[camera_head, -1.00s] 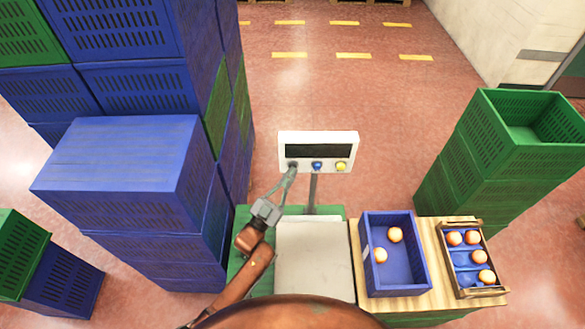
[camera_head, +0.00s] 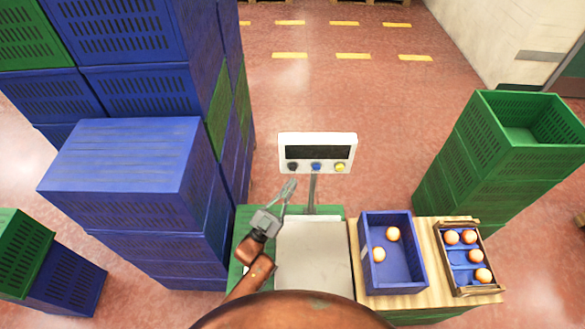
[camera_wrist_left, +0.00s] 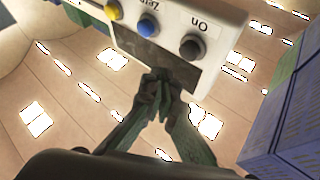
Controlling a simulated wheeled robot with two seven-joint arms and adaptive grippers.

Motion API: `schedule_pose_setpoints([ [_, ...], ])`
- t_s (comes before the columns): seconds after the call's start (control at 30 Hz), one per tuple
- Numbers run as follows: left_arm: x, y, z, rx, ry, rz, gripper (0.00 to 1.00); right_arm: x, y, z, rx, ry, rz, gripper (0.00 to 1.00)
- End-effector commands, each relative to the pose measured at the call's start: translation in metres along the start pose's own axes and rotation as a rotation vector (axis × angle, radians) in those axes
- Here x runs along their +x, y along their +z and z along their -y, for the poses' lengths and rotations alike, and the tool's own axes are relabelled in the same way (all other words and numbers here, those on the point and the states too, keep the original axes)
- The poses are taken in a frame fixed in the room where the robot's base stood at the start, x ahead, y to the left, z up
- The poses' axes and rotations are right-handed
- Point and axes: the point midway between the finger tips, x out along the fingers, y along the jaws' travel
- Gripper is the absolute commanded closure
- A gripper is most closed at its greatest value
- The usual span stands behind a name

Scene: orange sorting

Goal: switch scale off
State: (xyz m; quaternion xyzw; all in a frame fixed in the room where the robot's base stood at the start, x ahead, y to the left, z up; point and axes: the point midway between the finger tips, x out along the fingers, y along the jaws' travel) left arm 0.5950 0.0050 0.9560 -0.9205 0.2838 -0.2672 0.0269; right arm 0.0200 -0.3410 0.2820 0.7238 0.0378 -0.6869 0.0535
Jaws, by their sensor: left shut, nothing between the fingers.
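The scale has a white display head (camera_head: 345,138) with a dark, blank screen (camera_head: 317,152) on a grey post. Below the screen are a dark button (camera_head: 293,167), a blue button (camera_head: 316,167) and a yellow button (camera_head: 340,168). In the left wrist view the dark button (camera_wrist_left: 193,46) is labelled "On" and the blue one (camera_wrist_left: 148,27) "Zero". The scale's pale platform (camera_head: 313,260) is empty. My left gripper (camera_head: 291,183) is shut and empty, just below the dark button and apart from it. Its fingertips (camera_wrist_left: 160,78) overlap the display in the left wrist view. My right gripper is not in view.
A blue crate (camera_head: 366,262) with two oranges stands right of the platform, beside a small wooden crate (camera_head: 466,291) with several oranges. Blue crates (camera_head: 125,150) are stacked high at left, close to my left arm. Green crates (camera_head: 470,160) stand at right.

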Motion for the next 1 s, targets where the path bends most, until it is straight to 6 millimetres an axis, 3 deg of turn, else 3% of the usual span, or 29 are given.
schedule_pose_setpoints([
  [0.33,-0.018,-0.014,-0.013,0.001,-0.001,0.000,1.00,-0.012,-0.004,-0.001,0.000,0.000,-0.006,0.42],
  [1.0,-0.019,-0.013,-0.013,0.001,0.000,0.001,1.00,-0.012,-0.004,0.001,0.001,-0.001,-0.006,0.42],
])
